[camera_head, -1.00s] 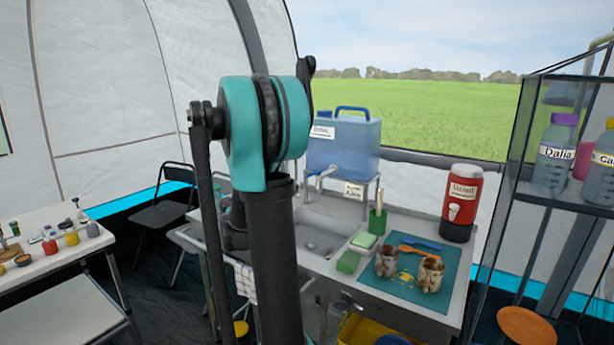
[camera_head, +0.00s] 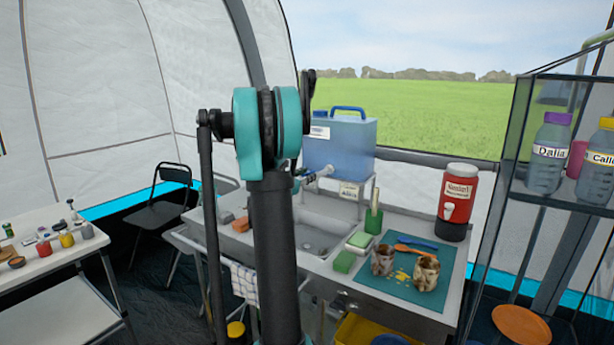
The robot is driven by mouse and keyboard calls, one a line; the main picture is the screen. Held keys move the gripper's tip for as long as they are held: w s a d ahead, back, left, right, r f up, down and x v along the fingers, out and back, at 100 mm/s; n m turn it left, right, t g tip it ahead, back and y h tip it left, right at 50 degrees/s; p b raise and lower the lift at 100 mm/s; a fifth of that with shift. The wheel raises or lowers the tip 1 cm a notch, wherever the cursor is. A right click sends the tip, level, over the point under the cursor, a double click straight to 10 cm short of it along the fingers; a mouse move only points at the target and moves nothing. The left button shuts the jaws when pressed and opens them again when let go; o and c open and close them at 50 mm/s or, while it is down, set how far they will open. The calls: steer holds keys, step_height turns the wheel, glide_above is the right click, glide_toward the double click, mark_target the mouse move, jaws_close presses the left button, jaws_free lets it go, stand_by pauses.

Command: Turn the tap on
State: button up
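A blue water container (camera_head: 341,146) with a blue handle and a white label stands on a metal stand behind the sink.
A red drink dispenser (camera_head: 457,200) stands at the counter's right. Two dirty mugs (camera_head: 426,273) sit on a teal mat (camera_head: 402,292). Green sponges (camera_head: 345,261) and a green brush holder (camera_head: 373,220) stand beside the basin. A glass-sided shelf (camera_head: 545,190) with bottles is at right; a table (camera_head: 60,262) is at left.

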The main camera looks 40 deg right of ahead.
steer(key=shift+c, duration=0.6)
jaws_close()
steer(key=shift+s+d+n+t+y, duration=0.15)
steer(key=shift+s+n+t+y, duration=0.1)
steer(key=shift+n+t+y, duration=0.5)
steer(key=shift+s+d+n+t+y, duration=0.1)
steer(key=shift+s+n+t+y, duration=0.3)
steer(key=shift+t, duration=0.6)
steer(key=shift+s+d+n+t+y, duration=0.15)
steer(key=shift+n+t+y, duration=0.2)
steer(key=shift+n+t, duration=0.45)
steer(key=shift+w, duration=0.15)
